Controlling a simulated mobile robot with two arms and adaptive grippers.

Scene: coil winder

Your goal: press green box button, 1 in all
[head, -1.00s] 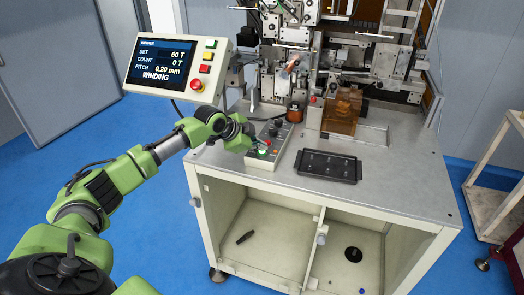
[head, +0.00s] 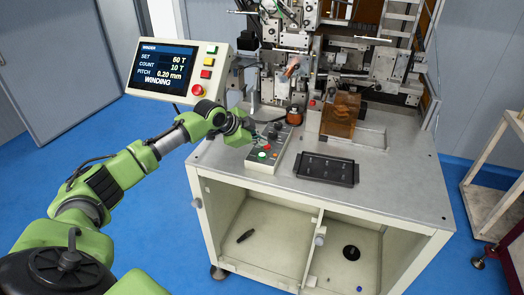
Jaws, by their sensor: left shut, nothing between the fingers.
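The green box button (head: 262,155) is on the near end of the grey control box (head: 272,149), which lies on the left part of the machine table. A red button (head: 267,147) sits just behind it. My left gripper (head: 258,137) is shut and empty. It is just above and behind the green button, apart from it, and covers part of the control box. The display panel (head: 167,68) reads SET 60 T, COUNT 10 T, PITCH 0.20 mm, WINDING. My right gripper is not in view.
A black tray (head: 327,168) lies right of the control box on the table (head: 400,192). A copper-coloured spool (head: 294,116) stands behind the box. The winding machine (head: 375,65) fills the back. The table's front right is clear.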

